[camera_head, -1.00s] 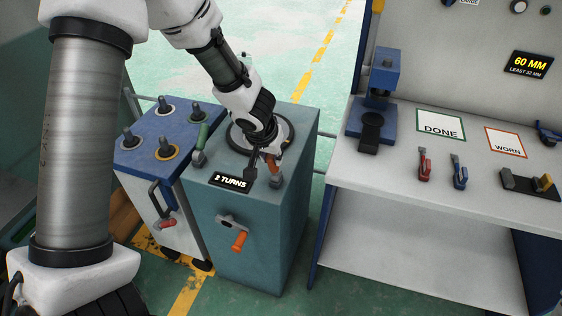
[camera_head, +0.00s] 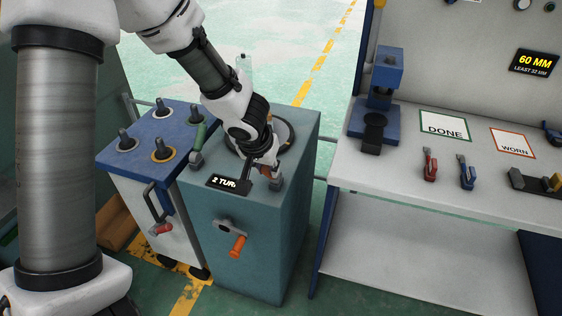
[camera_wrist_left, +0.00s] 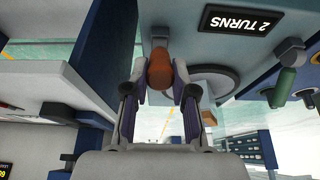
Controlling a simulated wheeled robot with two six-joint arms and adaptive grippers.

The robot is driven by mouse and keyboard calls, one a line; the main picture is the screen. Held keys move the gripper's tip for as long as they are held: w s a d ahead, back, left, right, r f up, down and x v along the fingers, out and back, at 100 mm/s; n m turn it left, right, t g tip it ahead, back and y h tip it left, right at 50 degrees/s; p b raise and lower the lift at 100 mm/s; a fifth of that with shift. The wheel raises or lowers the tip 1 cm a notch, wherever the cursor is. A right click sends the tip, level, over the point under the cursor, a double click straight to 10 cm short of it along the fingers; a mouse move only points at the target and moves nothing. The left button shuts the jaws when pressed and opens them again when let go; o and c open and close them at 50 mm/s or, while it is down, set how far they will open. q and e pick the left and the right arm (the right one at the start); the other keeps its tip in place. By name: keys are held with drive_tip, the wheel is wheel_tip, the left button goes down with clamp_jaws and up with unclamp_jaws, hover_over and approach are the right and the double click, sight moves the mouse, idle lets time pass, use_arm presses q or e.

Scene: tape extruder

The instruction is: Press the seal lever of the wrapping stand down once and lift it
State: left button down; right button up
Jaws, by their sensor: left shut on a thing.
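The wrapping stand is a teal cabinet (camera_head: 215,265) with a "2 TURNS" sign (camera_head: 228,184) on its top. My left gripper (camera_head: 270,172) is over the front right part of that top, at the seal lever. In the left wrist view, the lever's orange handle (camera_wrist_left: 160,68) sits between the two fingers of my left gripper (camera_wrist_left: 160,82), which are shut on it. In the head view the gripper hides most of the handle; the lever's grey base (camera_head: 276,184) shows beside it. The lever's exact tilt is hard to tell. My right gripper is not in view.
A green-handled lever (camera_head: 199,140) stands left of the sign, and an orange-handled crank (camera_head: 238,245) sticks out of the stand's front. A blue-topped cabinet (camera_head: 136,158) with several knobs adjoins on the left. A white workbench (camera_head: 400,190) with a blue press (camera_head: 384,85) stands on the right.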

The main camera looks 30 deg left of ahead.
use_arm(q)
drive_tip(key=shift+s+d+f+b, duration=0.1)
drive_tip(key=shift+s+f+b, duration=0.35)
drive_tip(key=shift+f+b, duration=0.15)
drive_tip(key=c, duration=0.9)
unclamp_jaws()
drive_tip(key=shift+r, duration=0.3)
drive_tip(key=shift+o, duration=0.2)
drive_tip(key=shift+r+p, duration=0.1)
drive_tip(key=shift+p, duration=0.2)
drive_tip(key=shift+r, duration=0.35)
drive_tip(key=p+v, duration=0.3)
drive_tip(key=v, duration=0.3)
drive_tip(key=shift+s, duration=0.2)
